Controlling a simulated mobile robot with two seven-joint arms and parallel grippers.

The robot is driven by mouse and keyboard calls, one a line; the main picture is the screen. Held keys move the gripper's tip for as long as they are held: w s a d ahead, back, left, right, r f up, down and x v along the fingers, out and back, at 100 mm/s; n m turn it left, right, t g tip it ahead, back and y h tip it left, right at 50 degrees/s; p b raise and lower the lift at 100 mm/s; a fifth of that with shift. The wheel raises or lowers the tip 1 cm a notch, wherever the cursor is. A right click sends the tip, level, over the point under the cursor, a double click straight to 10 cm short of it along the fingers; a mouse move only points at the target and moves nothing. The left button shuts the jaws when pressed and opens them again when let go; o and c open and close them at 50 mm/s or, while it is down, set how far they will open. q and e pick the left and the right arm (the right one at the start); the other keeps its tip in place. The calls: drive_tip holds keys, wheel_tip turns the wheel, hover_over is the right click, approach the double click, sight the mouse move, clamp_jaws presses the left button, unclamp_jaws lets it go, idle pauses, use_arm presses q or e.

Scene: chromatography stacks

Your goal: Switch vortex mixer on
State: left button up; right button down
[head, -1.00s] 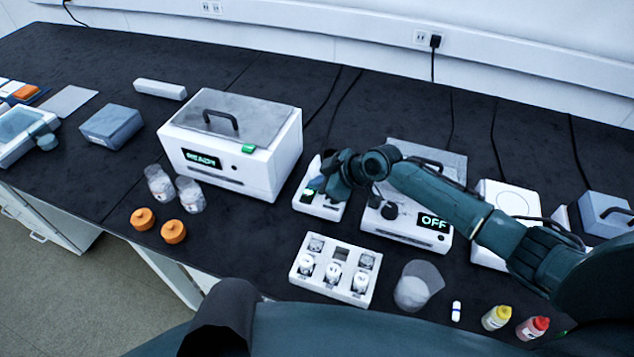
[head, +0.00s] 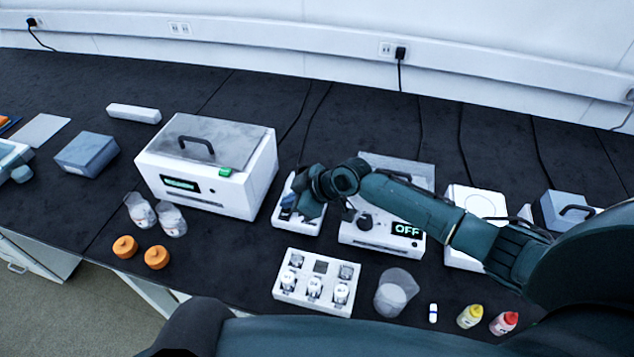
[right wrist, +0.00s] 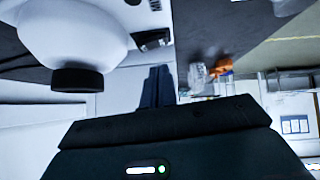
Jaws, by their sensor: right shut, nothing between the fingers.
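A small white unit (head: 298,224), which I take to be the vortex mixer, stands between the large white box and the unit reading OFF. Its front shows, with a blue patch at its left; my right gripper (head: 303,207) covers much of its top. The right gripper is shut and empty, pointing down; I cannot tell whether it touches the unit. In the right wrist view its dark fingers (right wrist: 158,86) are together, beside a pale surface. A white rounded body (right wrist: 75,35) with a black end is close on their left. My left gripper is not in view.
The unit with the OFF display (head: 407,230) and a dark knob stands right of the gripper, under my forearm. A large white box (head: 215,180) stands left. In front are a white vial rack (head: 290,297) and a clear beaker (head: 396,293). Cables run behind.

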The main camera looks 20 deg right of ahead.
drive_tip(key=shift+b+v, duration=0.5)
drive_tip(key=shift+v, duration=0.7)
use_arm(q)
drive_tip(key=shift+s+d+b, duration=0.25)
drive_tip(key=shift+b, duration=0.1)
use_arm(e)
drive_tip(key=v, duration=0.8)
drive_tip(key=shift+s+a+r, duration=0.15)
drive_tip(key=shift+r, duration=0.3)
